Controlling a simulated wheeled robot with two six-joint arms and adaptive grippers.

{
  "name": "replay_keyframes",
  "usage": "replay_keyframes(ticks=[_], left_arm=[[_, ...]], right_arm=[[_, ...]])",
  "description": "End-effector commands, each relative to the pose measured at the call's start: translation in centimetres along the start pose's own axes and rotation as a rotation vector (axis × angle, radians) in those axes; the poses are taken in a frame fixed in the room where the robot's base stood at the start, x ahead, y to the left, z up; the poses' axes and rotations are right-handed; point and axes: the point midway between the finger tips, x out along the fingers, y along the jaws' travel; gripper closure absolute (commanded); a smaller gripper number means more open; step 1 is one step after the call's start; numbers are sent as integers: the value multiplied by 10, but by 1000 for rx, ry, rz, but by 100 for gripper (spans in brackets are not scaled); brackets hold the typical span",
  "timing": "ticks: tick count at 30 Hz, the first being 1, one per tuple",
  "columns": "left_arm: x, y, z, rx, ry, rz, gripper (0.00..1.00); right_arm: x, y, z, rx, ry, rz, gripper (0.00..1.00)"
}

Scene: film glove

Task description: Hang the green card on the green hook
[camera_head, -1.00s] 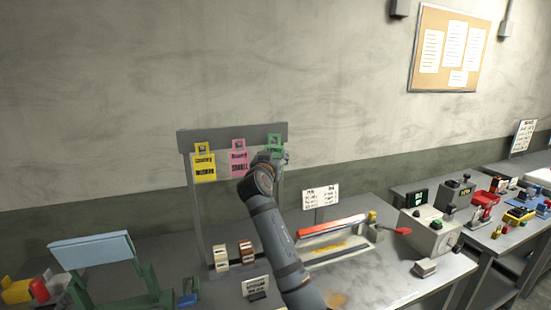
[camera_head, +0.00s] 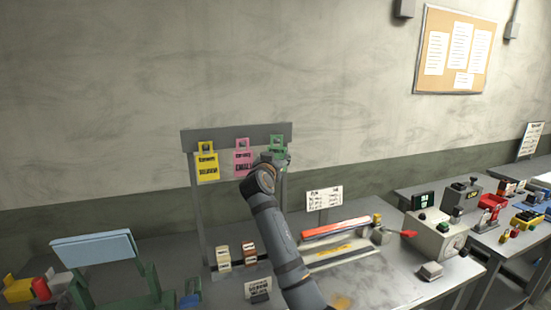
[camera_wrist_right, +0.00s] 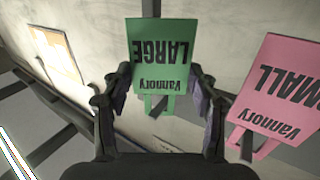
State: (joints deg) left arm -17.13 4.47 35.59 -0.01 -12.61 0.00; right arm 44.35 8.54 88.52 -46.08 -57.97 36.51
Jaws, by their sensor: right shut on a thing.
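The green card, marked "Vannory LARGE" (camera_wrist_right: 160,55), appears upside down in the right wrist view. Its looped end (camera_wrist_right: 158,104) points to the bottom of that picture. My right gripper (camera_wrist_right: 160,82) is shut on the card, with one finger at each side edge. In the head view the green card (camera_head: 278,142) shows at the right end of the grey rack bar (camera_head: 220,135), mostly behind my right gripper (camera_head: 273,160). The green hook is hidden, and I cannot tell whether the loop is around it. My left gripper is not in view.
A yellow card (camera_head: 207,165) and a pink card (camera_head: 241,160) hang on the bar left of the green one. The pink card (camera_wrist_right: 280,90) is close beside my gripper. Below are a sign (camera_head: 322,198), a red-topped device (camera_head: 335,230) and a grey box (camera_head: 437,235).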

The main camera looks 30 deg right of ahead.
Motion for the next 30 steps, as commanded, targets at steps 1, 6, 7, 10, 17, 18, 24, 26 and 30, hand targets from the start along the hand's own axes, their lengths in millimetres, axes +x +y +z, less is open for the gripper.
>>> replay_keyframes(ticks=[1,6,7,10,17,18,24,26,30], left_arm=[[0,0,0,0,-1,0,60],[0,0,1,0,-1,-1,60],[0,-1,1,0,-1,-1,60],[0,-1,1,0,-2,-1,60],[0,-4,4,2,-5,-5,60],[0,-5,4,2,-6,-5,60],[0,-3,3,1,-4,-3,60],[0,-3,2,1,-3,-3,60],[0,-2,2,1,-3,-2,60]], right_arm=[[0,0,0,0,0,0,53],[0,0,0,0,0,0,21],[0,0,0,0,0,0,17],[0,0,0,0,0,0,15],[-1,0,0,0,0,0,15],[-2,0,0,0,0,-1,15],[-37,-1,1,3,-1,-4,15],[-52,-2,1,4,-1,-4,15],[-86,-2,1,5,-2,-4,15]])
